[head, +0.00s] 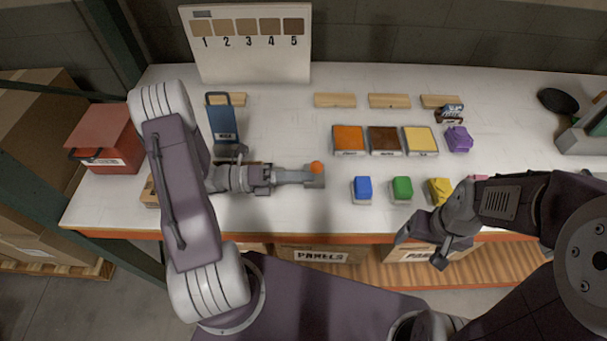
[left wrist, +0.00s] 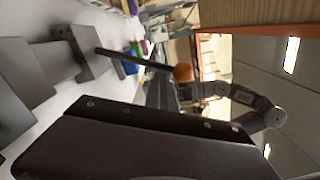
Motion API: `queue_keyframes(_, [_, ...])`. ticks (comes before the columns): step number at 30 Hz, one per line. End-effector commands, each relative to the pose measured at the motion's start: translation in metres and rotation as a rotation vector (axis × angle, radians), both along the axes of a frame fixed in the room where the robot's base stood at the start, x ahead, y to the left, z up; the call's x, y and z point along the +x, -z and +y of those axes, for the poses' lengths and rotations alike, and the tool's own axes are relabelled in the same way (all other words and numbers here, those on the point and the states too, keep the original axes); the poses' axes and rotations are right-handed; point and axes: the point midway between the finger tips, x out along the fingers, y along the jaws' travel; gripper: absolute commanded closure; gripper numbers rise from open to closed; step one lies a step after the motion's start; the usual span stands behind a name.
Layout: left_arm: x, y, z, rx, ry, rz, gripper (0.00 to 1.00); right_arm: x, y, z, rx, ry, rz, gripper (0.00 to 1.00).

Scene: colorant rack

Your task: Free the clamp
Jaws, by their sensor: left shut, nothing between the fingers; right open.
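The clamp (head: 314,182) is a grey fitting at the table's front left, topped by an orange knob (head: 316,167). In the left wrist view the grey clamp bracket (left wrist: 88,52) has a dark lever (left wrist: 130,60) standing up from the table to the orange knob (left wrist: 182,72). My left gripper (head: 268,176) is shut and empty, just left of the knob. I cannot tell whether it touches the clamp. A dark bolted part fills the bottom of the wrist view. My right gripper (head: 421,249) is open and empty before the table's front edge.
Blue (head: 363,189), green (head: 402,188) and yellow (head: 439,191) blocks stand right of the clamp. Behind are colour panels (head: 385,140) and a purple piece (head: 459,139). A blue carton (head: 223,122) and red box (head: 106,140) stand left.

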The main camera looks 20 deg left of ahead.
Motion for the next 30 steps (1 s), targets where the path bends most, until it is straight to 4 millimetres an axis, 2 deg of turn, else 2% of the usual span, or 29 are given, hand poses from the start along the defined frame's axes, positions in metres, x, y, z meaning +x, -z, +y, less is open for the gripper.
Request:
queue_keyframes(5, [0.004, -0.006, 0.001, -0.011, -0.004, 0.028, 1.00, 0.000, -0.010, 0.000, 0.000, 0.000, 0.000, 0.21])
queue_keyframes(11, [0.011, -0.014, 0.003, -0.034, -0.003, 0.112, 1.00, 0.000, -0.031, 0.000, 0.000, 0.000, 0.000, 0.21])
queue_keyframes(21, [0.037, -0.026, 0.011, -0.115, -0.003, 0.399, 1.00, 0.000, -0.076, 0.000, 0.000, 0.000, 0.000, 0.21])
queue_keyframes(30, [0.061, -0.025, 0.018, -0.191, -0.003, 0.663, 1.00, 0.000, -0.093, 0.000, 0.000, 0.000, 0.000, 0.21])
